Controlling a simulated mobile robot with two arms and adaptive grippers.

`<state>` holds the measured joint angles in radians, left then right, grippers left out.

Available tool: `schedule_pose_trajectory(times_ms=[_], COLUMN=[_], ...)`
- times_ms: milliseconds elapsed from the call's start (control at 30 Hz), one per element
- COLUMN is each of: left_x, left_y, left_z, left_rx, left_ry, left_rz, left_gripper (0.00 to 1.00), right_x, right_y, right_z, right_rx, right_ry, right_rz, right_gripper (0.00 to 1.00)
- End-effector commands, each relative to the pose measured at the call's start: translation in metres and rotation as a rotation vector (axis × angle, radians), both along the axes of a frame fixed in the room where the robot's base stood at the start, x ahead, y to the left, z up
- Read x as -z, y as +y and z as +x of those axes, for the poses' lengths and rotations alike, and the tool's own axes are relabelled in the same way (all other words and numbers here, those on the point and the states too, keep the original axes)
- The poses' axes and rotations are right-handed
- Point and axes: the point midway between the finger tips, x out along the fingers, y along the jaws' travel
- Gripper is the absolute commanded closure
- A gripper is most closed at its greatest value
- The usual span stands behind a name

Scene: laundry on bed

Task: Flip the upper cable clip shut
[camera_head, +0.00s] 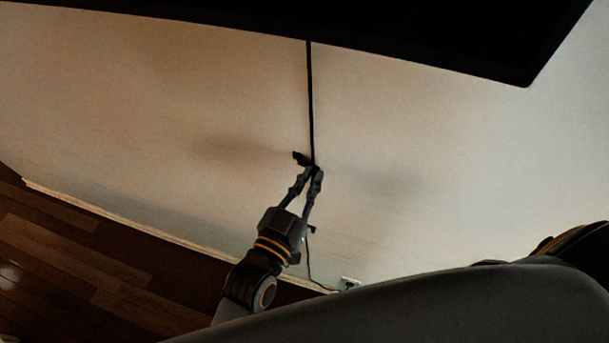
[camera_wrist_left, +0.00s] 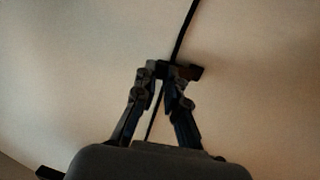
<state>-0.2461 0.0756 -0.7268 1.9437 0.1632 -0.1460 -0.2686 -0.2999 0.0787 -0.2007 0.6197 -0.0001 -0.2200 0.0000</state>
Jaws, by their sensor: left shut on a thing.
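A black cable (camera_head: 310,95) hangs down the pale wall and also shows in the left wrist view (camera_wrist_left: 184,32). The upper cable clip (camera_head: 300,158) is a small dark piece at the cable, with a part jutting out to the left. My left gripper (camera_head: 313,168) is at this clip, its fingertips closed in on it. In the left wrist view, the clip (camera_wrist_left: 190,72) lies across the cable at the fingertips (camera_wrist_left: 166,72). The fingers partly hide it, so I cannot tell how far its flap stands open. My right gripper is not in view.
A lower dark clip (camera_head: 312,229) sits on the cable below my gripper. A wall outlet (camera_head: 349,283) is near the floor. A large black screen (camera_head: 400,25) overhangs the top. The wall on both sides is clear.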

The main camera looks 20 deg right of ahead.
Motion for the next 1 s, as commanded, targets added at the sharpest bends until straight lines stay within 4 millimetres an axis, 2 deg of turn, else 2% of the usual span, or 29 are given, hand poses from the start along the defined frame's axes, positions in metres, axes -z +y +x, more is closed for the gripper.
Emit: schedule_pose_trajectory(times_ms=[400,900,933,1000], left_x=[-0.0003,-0.0013,-0.0014,-0.0013], left_y=[-0.0091,-0.0100,-0.0100,-0.0100], left_z=[0.0018,0.0023,0.0023,0.0023], left_rx=[-0.155,-0.169,-0.169,-0.169], left_ry=[0.000,-0.004,-0.004,-0.004], left_rz=[-0.002,-0.003,-0.003,-0.003], left_gripper=[1.00,1.00,0.83,0.69], right_x=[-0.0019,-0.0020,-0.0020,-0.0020], right_y=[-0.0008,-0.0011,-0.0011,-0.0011], right_z=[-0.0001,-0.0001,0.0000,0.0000], right_rx=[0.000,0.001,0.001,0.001], right_ry=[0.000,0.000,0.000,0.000], right_rz=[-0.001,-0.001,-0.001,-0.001], right_gripper=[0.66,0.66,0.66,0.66])
